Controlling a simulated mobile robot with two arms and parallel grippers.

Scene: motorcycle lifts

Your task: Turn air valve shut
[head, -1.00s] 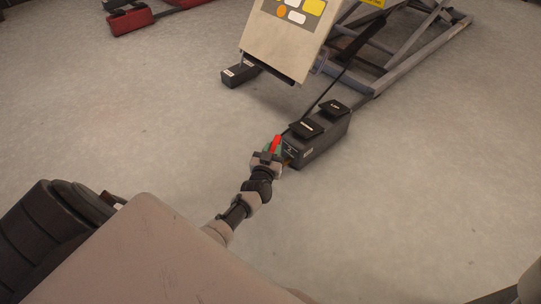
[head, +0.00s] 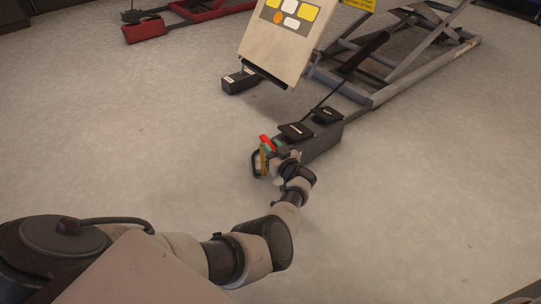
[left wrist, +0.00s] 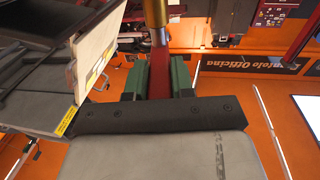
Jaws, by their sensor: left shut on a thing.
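The air valve has a red lever (head: 265,139) and a brass body (head: 263,161). It sits at the near end of the black pedal box (head: 323,143). My left gripper (head: 273,148) is at the valve, reaching it from the right, and is shut on the red lever. In the left wrist view the red lever (left wrist: 159,78) lies between the green finger pads, with the brass part (left wrist: 155,14) at the top edge. The gripper partly hides the valve and the box end. My right gripper is not in view.
The grey lift frame (head: 415,75) stands behind the pedal box, with a tilted cream control panel (head: 278,45) beside it. A small black box (head: 240,82) lies on the floor under the panel. A red lift (head: 145,28) is at the far left. The surrounding floor is clear.

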